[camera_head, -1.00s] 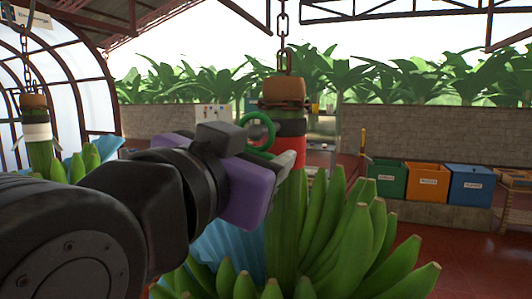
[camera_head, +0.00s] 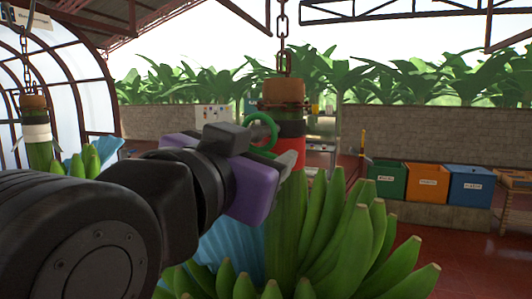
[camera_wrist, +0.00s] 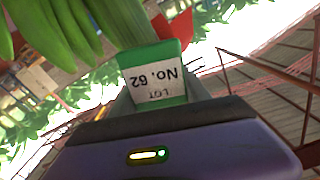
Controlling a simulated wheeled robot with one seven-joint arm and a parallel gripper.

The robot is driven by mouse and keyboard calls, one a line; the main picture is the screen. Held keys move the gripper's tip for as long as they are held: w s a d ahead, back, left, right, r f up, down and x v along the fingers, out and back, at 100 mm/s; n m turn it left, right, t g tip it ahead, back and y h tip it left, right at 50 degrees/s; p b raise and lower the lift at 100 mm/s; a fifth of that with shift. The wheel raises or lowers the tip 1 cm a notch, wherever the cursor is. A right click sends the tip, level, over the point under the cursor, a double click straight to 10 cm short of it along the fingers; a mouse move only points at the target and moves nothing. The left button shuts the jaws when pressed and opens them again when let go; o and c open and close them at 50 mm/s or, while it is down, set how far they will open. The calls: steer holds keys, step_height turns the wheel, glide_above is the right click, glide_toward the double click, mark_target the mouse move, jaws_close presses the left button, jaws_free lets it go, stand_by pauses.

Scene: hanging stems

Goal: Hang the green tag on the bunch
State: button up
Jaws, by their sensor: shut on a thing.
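The banana bunch (camera_head: 345,235) hangs by its stem (camera_head: 284,215) from a chain, with a red band (camera_head: 291,153) and a black band high on the stem. The green tag's ring (camera_head: 264,150) shows at the left side of the stem, near these bands. I cannot tell whether it touches the stem. In the wrist view the green tag (camera_wrist: 155,57) shows its white label, "LOT No. 62", upside down. My gripper (camera_head: 290,160) is shut on the tag, close in front of the stem. The fingertips are partly hidden. Bananas (camera_wrist: 60,30) show at the wrist view's upper left.
A blue sleeve (camera_head: 232,245) hangs behind the bunch. Another wrapped stem (camera_head: 38,130) hangs at the left. Green (camera_head: 387,179), orange (camera_head: 427,182) and blue (camera_head: 470,184) bins stand at the right by a low wall. Red floor lies open at the lower right.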

steer(key=shift+x, duration=1.05)
stand_by(0.6)
steer(key=shift+w+a+f+b, duration=0.15)
steer(key=shift+w+f+b, duration=0.2)
steer(key=shift+f, duration=0.1)
stand_by(0.7)
